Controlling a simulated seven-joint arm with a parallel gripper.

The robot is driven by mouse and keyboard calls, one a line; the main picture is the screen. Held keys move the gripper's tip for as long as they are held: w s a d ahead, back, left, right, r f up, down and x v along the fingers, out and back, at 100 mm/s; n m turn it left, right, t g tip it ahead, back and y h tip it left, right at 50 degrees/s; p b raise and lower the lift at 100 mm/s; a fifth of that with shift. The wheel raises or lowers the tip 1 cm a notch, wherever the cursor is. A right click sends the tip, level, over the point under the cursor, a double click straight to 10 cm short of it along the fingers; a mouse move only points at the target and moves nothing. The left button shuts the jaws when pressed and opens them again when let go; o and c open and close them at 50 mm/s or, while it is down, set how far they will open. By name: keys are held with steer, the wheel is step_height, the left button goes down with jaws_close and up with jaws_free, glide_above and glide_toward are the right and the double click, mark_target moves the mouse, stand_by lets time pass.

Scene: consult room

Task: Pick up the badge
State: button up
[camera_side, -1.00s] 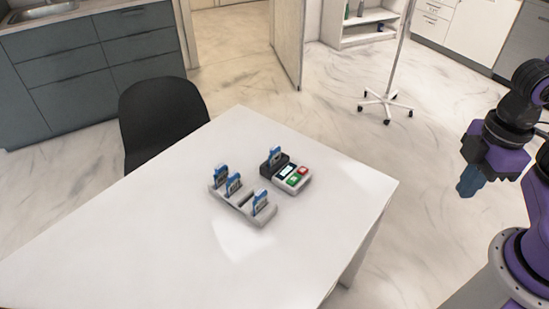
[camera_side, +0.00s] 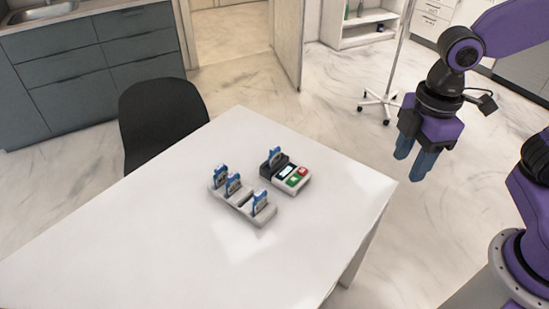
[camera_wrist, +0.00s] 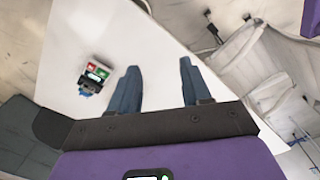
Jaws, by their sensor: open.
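Several blue-and-white badges stand upright on the white table. One badge (camera_side: 275,156) is in the black slot of a small reader (camera_side: 292,175) with a screen and green and red keys. Three others, a left badge (camera_side: 221,175), a middle badge (camera_side: 233,183) and a front badge (camera_side: 260,201), stand in a pale grey rack (camera_side: 226,200). My gripper (camera_side: 412,163) is open and empty, in the air beyond the table's right corner.
The white table (camera_side: 130,235) is otherwise clear, with much free room to the left and front. A black chair (camera_side: 163,115) stands at its far left side. A wheeled stand (camera_side: 386,102) is on the floor behind.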

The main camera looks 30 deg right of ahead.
steer(key=w+a+n, duration=0.2)
steer(key=w+a, duration=0.4)
steer(key=w, duration=0.6)
steer(key=n, duration=0.6)
glide_above(275, 147)
steer(key=d, duration=0.1)
step_height(275, 147, down, 7)
step_height(275, 147, down, 11)
steer(key=shift+s, duration=0.1)
steer(key=shift+a+f, duration=0.2)
steer(key=shift+f, duration=0.7)
steer(key=shift+a+f, duration=0.15)
steer(key=shift+f, duration=0.7)
steer(key=shift+a+f, duration=0.2)
steer(key=shift+f, duration=0.7)
jaws_close()
